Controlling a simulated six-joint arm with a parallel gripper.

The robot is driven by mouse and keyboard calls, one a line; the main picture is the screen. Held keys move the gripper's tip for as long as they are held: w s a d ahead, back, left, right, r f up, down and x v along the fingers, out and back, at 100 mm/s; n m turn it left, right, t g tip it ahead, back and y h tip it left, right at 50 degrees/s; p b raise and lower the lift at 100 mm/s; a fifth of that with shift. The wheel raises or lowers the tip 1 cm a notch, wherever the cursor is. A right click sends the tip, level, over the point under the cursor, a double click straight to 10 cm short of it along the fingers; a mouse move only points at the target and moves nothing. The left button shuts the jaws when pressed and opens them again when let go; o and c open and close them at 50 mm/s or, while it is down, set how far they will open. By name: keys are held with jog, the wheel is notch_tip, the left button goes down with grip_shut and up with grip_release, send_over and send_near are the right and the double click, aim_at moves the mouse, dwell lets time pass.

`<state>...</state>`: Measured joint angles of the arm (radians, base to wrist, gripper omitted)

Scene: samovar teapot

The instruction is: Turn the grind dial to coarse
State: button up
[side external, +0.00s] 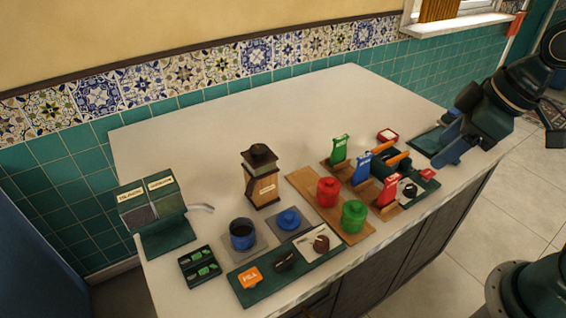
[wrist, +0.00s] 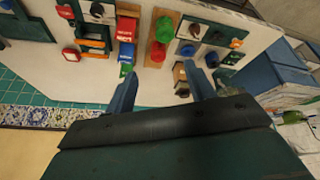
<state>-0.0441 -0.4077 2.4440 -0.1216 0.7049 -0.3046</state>
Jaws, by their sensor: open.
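Two round knobs on white plates show, and I cannot read which is the grind dial. One brown knob (side external: 321,243) is on the right of the front dark green panel (side external: 262,293); it also shows in the wrist view (wrist: 195,29). The other, a dark knob (side external: 409,190), is on the panel at the right, also at the top left of the wrist view (wrist: 97,10). My gripper (side external: 443,140) is open and empty, above the counter's right end, apart from both knobs. Its blue fingers frame the lower middle of the wrist view (wrist: 161,90).
An orange FILL button (side external: 249,278) and a dark knob (side external: 285,261) share the front panel. Red (side external: 327,192) and green (side external: 354,216) canisters stand between the two plates. A wooden grinder-like box (side external: 262,186) stands behind. The back of the counter (side external: 210,130) is clear.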

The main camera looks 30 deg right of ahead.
aim_at(323, 241)
jog(key=w+a+f+n+g+y, duration=0.1)
jog(key=w+a+f+n, duration=0.3)
jog(key=f, duration=0.2)
jog(key=w+a+f+n+g+y, duration=0.1)
jog(key=w+a+f+n+y, duration=0.1)
jog(key=w+a+f+n, duration=0.2)
notch_tip(323, 241, down, 4)
jog(key=shift+w+a+r+g, duration=0.2)
jog(key=shift+a+g, duration=0.1)
jog(key=shift+a, duration=0.45)
jog(key=shift+f, duration=0.15)
jog(key=shift+x, duration=6.7)
jog(key=c, duration=1)
jog(key=shift+o, duration=0.2)
